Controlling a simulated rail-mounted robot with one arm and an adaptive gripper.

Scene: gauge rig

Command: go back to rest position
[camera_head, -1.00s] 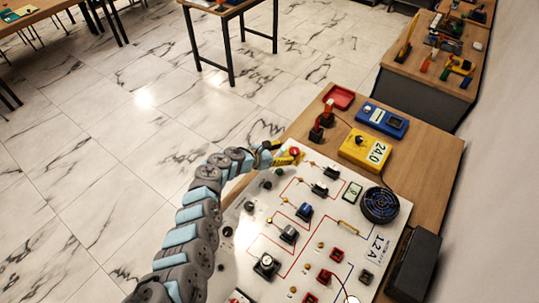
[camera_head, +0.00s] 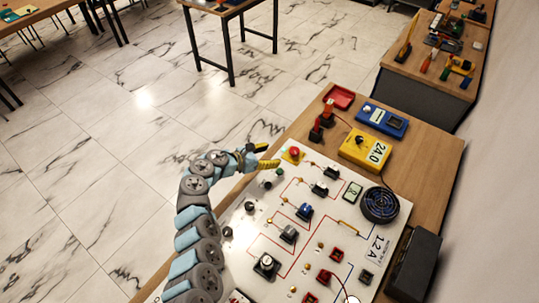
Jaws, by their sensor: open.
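My gripper (camera_head: 263,156) is open and empty, its two yellow-tipped fingers spread apart. It is at the upper left edge of the white panel (camera_head: 240,243), just left of a red button on a yellow base (camera_head: 293,154). A gap shows between the fingers and the button. My arm curves up from the bottom of the view along the panel's left side and partly hides that edge.
Open marble floor (camera_head: 110,150) lies to the left.

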